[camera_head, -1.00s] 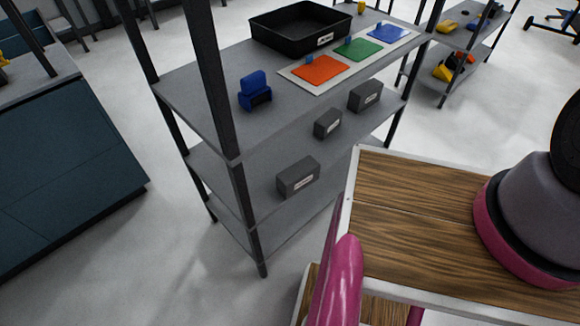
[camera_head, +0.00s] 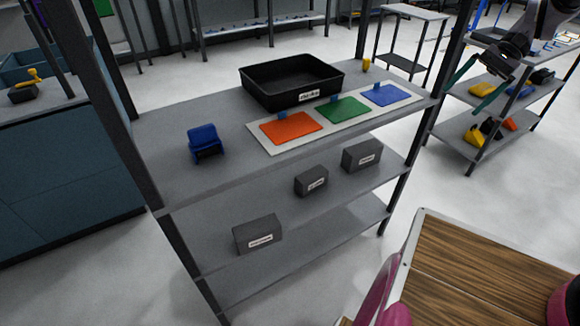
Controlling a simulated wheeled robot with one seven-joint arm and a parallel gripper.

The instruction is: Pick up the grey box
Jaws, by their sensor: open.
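Three dark grey boxes with white labels stand on the middle shelf of the grey rack: a left one (camera_head: 257,234), a smaller middle one (camera_head: 311,179) and a right one (camera_head: 362,153). The label text is too small to read. My gripper (camera_head: 463,98) shows at the upper right with two teal fingers spread apart. It is open and empty, in the air to the right of the rack and well apart from the boxes.
The upper shelf (camera_head: 225,170) bears a black tray (camera_head: 270,97), a mat with red, green and blue panels and a blue holder (camera_head: 205,143). Dark posts flank the shelves. Another rack (camera_head: 455,130) stands at right. Floor shows in front.

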